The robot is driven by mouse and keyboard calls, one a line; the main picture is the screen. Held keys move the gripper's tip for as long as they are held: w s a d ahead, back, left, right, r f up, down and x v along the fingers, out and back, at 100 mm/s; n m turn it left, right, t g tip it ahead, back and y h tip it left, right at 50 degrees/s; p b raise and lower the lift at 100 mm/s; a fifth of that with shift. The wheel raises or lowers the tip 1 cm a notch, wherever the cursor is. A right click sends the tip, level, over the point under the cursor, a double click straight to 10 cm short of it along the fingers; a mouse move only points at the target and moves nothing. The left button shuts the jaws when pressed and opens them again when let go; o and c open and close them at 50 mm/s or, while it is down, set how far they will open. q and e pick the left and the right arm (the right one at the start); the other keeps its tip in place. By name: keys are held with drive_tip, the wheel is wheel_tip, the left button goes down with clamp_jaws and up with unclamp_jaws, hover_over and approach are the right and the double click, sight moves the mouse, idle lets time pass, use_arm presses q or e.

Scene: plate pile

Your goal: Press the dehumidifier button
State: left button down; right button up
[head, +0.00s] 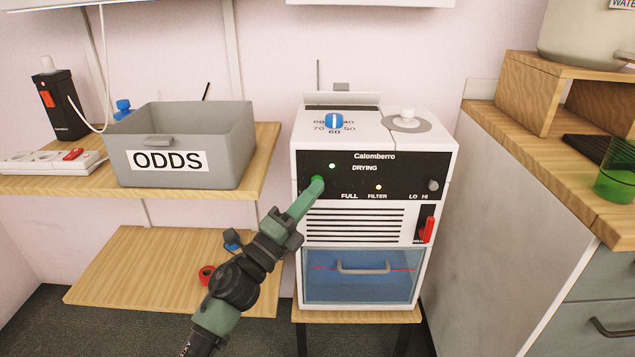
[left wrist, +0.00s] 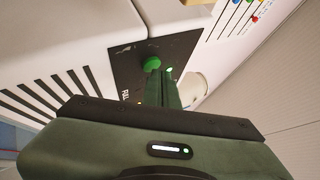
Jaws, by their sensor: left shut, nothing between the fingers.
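The white dehumidifier (head: 430,170) stands on a small wooden-topped stand, with a black front panel reading "Calomberro" and "DRYING". The round green button (head: 318,181) is at the panel's left side, and it also shows in the left wrist view (left wrist: 152,63). My left gripper (head: 313,189) is shut and empty, its green fingertips at the button. In the left wrist view the fingers (left wrist: 172,88) reach the panel beside the button; whether they touch it I cannot tell. A small green light (head: 332,166) glows beside "DRYING". My right gripper is not in view.
A grey "ODDS" bin (head: 230,150) sits on the left shelf beside a power strip (head: 30,161). A red lever (head: 429,229) and a blue-tinted tank (head: 360,290) are on the dehumidifier's front. A grey cabinet (head: 520,220) stands close on the right.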

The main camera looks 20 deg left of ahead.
use_arm(q)
drive_tip(key=shift+w, duration=0.1)
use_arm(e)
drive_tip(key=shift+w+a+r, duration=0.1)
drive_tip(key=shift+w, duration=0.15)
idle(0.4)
use_arm(q)
drive_tip(key=shift+s+d, duration=0.1)
drive_tip(key=shift+s, duration=0.35)
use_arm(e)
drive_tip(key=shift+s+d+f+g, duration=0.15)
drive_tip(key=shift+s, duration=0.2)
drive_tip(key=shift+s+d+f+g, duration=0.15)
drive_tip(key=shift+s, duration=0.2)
use_arm(q)
drive_tip(key=shift+s, duration=0.1)
